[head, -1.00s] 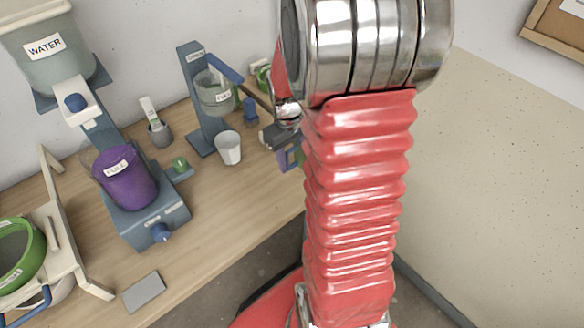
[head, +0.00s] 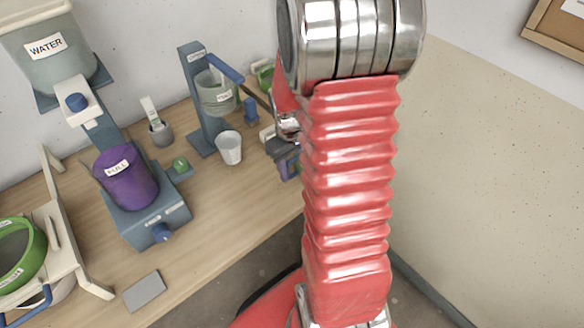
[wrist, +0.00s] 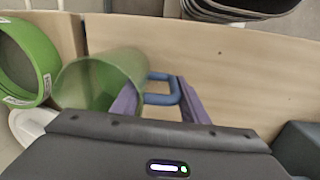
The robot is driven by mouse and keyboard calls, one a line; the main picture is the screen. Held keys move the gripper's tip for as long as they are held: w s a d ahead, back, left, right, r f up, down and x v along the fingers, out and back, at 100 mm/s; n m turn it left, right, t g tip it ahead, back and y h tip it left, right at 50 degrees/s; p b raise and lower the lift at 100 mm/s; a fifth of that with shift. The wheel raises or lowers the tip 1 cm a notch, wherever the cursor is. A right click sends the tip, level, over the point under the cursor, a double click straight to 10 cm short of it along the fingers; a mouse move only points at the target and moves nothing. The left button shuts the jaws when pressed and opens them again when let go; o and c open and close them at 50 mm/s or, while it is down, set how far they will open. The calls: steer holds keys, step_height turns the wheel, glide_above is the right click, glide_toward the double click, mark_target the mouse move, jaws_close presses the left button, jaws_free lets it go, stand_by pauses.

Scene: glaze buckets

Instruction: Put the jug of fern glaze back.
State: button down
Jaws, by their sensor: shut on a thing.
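A see-through green jug (wrist: 98,82) with a blue handle (wrist: 160,88) shows in the wrist view. I take it to be the fern glaze jug; no label on it can be read. My gripper (wrist: 156,92) has its purple fingers on either side of the handle and is shut on it. The jug's lower part is hidden behind the gripper body. In the head view my gripper (head: 289,163) is partly behind my red arm, and the held jug cannot be made out there.
A wide green ring-shaped vessel (wrist: 47,80) stands close left of the jug. In the head view, a blue-grey stand (head: 198,105), a white cup (head: 229,148), a purple bucket (head: 128,180) and a water tank (head: 50,65) occupy the bench. A grey slab (head: 144,291) lies near the front edge.

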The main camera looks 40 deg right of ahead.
steer(key=c, duration=1)
jaws_free()
steer(key=shift+c, duration=0.2)
steer(key=r, duration=1.1)
steer(key=shift+a+r, duration=0.1)
steer(key=shift+a, duration=0.2)
steer(key=shift+r, duration=0.4)
